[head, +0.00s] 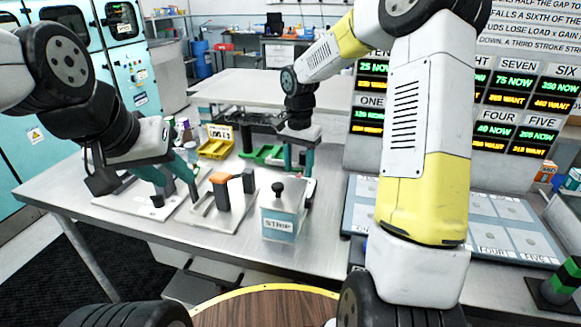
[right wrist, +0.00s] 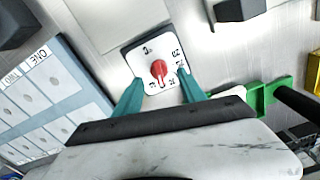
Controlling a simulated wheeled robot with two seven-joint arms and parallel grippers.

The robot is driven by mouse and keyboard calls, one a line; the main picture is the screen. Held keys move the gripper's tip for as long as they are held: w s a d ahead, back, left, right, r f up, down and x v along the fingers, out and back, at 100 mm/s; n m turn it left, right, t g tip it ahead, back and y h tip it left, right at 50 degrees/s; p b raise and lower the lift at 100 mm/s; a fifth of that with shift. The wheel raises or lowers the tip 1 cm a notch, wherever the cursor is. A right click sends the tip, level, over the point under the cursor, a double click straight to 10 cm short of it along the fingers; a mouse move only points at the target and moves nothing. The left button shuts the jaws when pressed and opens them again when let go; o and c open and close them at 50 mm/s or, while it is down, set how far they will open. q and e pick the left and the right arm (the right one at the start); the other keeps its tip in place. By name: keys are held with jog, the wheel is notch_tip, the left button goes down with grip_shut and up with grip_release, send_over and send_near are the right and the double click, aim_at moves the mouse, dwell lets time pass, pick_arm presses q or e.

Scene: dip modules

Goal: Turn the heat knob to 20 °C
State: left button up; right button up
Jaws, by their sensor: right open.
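The heat knob (right wrist: 158,68) is a red knob on a white square dial plate (right wrist: 150,86) with dark marks around it, seen in the right wrist view. The marks are too small to read surely. My right gripper (right wrist: 159,78) is open, its teal fingers either side of the dial, with the knob between them in the picture. Contact cannot be told. In the head view my right gripper (head: 295,158) points down behind the STRIP box, and I cannot make out the knob. My left gripper (head: 170,176) is open over the left of the table.
The STRIP box (head: 279,225) with a black knob stands in front of my right gripper. An orange-topped block (head: 220,190) on a plate is left of it. A green part (head: 262,154), a yellow bin (head: 216,146) and a numbered panel (head: 362,215) are nearby.

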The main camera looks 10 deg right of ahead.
aim_at(298, 175)
jog(key=shift+f, duration=1.8)
jog(key=shift+c, duration=0.2)
grip_shut()
